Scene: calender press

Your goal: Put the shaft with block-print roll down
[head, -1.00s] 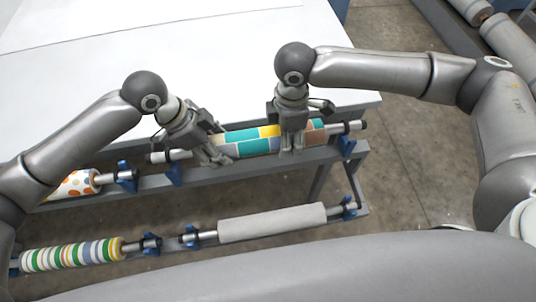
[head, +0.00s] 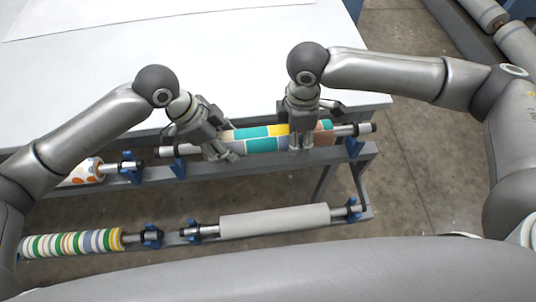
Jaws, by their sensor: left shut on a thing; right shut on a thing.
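The block-print roll (head: 262,140), with teal, yellow, brown and blue-grey blocks on a silver shaft, lies across the middle of the head view, close over the upper rack bar (head: 240,166). My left gripper (head: 228,152) is shut on it near the roll's left end. My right gripper (head: 302,148) is shut on it toward the right end. The shaft's black end caps stick out on both sides. I cannot tell whether the shaft touches these holders.
A white table (head: 120,70) stands behind the rack. An orange-dotted roll (head: 84,172) sits on the upper bar at left. A striped roll (head: 72,243) and a plain grey roll (head: 274,221) sit on the lower level. Floor is open to the right.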

